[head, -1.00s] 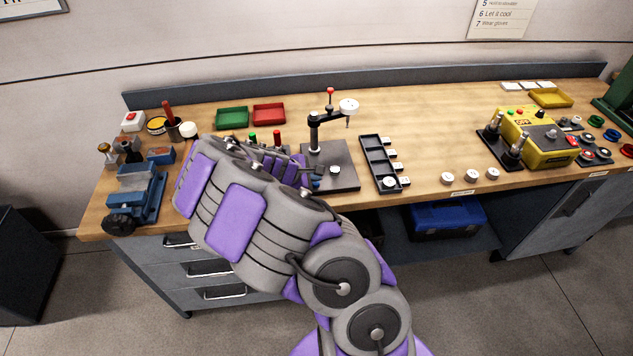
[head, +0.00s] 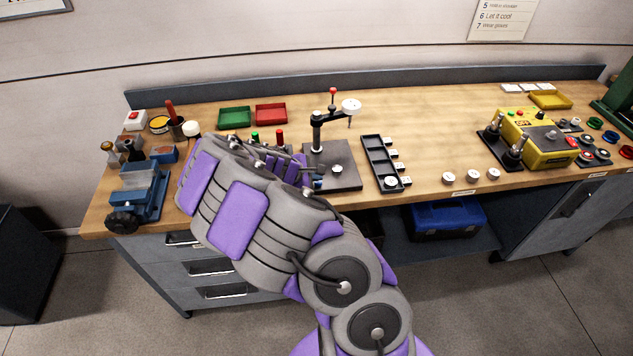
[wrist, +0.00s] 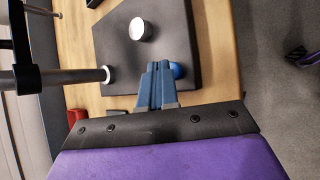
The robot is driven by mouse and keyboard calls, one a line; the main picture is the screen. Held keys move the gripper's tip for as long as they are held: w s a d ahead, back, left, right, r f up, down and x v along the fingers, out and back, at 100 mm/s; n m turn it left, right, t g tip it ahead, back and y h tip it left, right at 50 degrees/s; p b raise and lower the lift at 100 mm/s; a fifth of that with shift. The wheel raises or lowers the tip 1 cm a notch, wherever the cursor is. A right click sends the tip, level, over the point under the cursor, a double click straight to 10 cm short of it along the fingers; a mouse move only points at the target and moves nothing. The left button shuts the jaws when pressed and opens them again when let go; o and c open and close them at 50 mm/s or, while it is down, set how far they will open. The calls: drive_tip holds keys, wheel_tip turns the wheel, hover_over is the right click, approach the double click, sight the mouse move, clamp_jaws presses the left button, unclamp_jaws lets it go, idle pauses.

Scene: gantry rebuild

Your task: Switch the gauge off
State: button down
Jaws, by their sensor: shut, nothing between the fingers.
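The gauge is a round white dial (head: 350,106) on a black post and arm with a red-topped knob, standing on a dark square base plate (head: 345,182). A white round piece (head: 337,170) sits on the plate; it also shows in the wrist view (wrist: 141,29). A blue round button (wrist: 178,70) lies near the plate's edge, partly hidden by a finger. My gripper (wrist: 159,68) is shut and empty, its blue-grey fingertips over the plate right beside the button. I cannot tell whether they touch it. In the head view my arm hides most of the gripper.
The post (wrist: 75,76) rises close to my gripper in the wrist view. A black tray (head: 380,163) with white pieces stands to the right of the plate. Red and green handles stand behind my forearm, and a blue vise (head: 138,190) is at the left.

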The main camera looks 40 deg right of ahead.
sight(317, 184)
drive_tip(key=shift+d+f, duration=0.15)
drive_tip(key=shift+d, duration=0.4)
drive_tip(key=shift+a+f, duration=0.25)
drive_tip(key=shift+a, duration=0.35)
drive_tip(key=shift+d, duration=0.25)
drive_tip(key=shift+s+d+r, duration=0.1)
drive_tip(key=shift+d+r, duration=0.1)
drive_tip(key=shift+r, duration=0.2)
drive_tip(key=shift+r+p, duration=2.4)
drive_tip(key=shift+r, duration=0.6)
